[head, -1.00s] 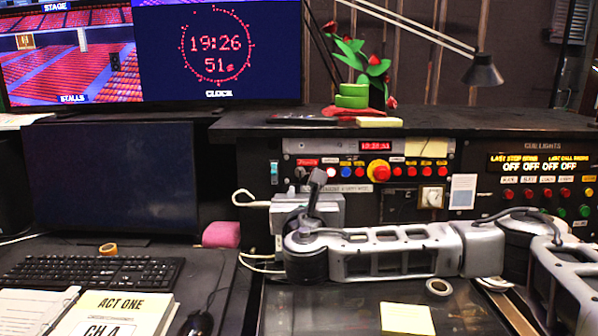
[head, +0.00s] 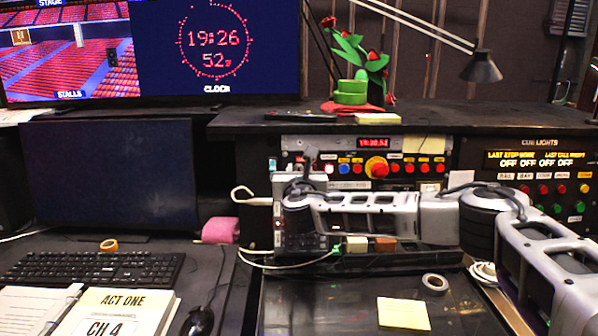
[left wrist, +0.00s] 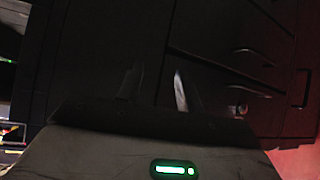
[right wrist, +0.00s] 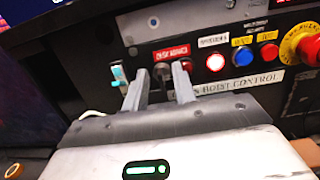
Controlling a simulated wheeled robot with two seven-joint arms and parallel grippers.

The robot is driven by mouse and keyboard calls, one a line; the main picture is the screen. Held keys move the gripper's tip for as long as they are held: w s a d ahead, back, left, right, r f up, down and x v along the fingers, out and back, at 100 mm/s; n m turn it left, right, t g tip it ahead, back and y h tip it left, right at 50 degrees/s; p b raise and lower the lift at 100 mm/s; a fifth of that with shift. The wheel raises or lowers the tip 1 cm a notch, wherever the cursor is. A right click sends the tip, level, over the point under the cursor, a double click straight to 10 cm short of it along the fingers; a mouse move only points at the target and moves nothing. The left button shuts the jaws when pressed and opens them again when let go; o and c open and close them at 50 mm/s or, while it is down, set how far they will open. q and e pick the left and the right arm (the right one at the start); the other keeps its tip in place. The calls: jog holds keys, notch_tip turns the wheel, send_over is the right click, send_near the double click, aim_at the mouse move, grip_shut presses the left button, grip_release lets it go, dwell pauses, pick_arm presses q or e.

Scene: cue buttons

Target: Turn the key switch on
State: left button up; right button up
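The key switch (right wrist: 163,72) is on the black control panel below a red label, in the right wrist view. My right gripper (right wrist: 160,88) is open, its two fingers pointing at the panel on either side of the key switch. I cannot tell whether either finger touches it. In the head view my right gripper (head: 304,168) is at the panel's left end, and its wrist hides most of the switch. My left gripper (left wrist: 156,88) is open and empty in the left wrist view, in front of dark cabinet fronts.
Right of the key switch are a white button (right wrist: 215,62), a blue button (right wrist: 243,57), a red button (right wrist: 269,51) and a large red emergency knob (head: 377,167). A cyan rocker switch (right wrist: 120,75) is to its left.

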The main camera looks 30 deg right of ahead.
pick_arm(q)
jog(key=shift+d+f, duration=0.1)
pick_arm(e)
grip_shut()
